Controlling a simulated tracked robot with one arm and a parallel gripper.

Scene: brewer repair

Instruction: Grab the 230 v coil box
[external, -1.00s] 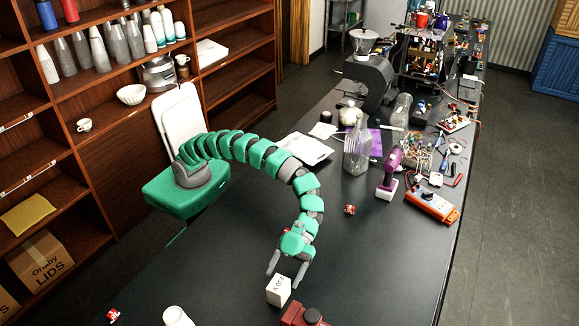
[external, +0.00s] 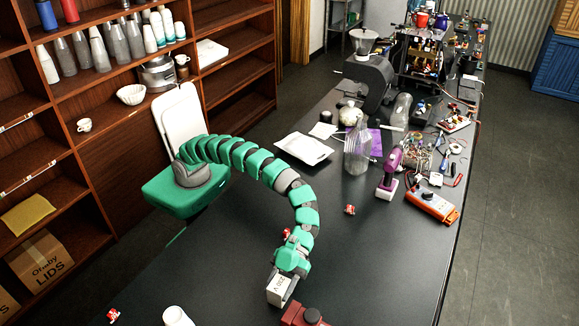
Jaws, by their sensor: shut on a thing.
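The coil box (external: 279,290) is a small white box with dark printing on its top. It stands on the dark table near the front, left of a red object. My gripper (external: 282,278) is at the box, with its fingers shut on the box's sides. The far finger and part of the box are hidden by the gripper. I cannot tell whether the box is clear of the table.
A red object with a dark knob (external: 303,315) is close at the right of the box. A white cylinder (external: 177,316) stands at the front left. A small red-and-white item (external: 350,209) lies right of my arm. A purple drill (external: 391,172) and orange meter (external: 432,205) stand farther right.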

